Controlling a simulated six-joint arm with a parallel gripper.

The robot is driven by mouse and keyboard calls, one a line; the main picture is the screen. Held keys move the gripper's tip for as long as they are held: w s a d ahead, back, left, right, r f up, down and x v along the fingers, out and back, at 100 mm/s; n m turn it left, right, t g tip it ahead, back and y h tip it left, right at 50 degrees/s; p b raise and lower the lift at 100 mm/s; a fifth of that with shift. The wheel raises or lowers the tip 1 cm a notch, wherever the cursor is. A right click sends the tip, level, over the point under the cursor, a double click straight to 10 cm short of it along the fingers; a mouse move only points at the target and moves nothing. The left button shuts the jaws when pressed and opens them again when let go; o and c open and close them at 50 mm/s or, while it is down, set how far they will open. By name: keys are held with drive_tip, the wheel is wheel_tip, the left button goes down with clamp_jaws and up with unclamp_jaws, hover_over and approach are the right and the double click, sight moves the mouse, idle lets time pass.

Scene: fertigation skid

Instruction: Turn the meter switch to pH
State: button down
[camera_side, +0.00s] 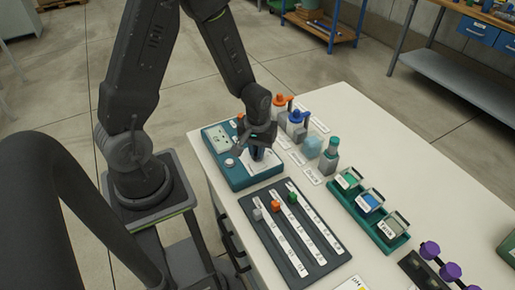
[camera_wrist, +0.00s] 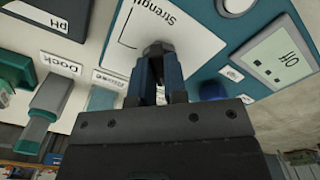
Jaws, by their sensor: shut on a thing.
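The teal meter box (camera_side: 238,178) sits at the left end of the white table. A white plate (camera_wrist: 197,42) on the box carries the word "Strength". My gripper (camera_side: 259,153) points down at this plate. In the wrist view my gripper (camera_wrist: 157,65) is shut on the meter switch, a small dark piece mostly hidden between the fingers. Which way the switch points cannot be told. No pH mark is visible near the fingers.
A dark slider panel (camera_side: 270,245) with grey, orange and green knobs lies in front of the meter. A green rack (camera_side: 385,235) is further right.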

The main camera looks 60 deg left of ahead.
drive_tip(key=m, duration=1.1)
idle(0.6)
drive_tip(key=c, duration=1.2)
unclamp_jaws()
drive_tip(key=shift+o, duration=0.2)
wheel_tip(320, 180, up, 14)
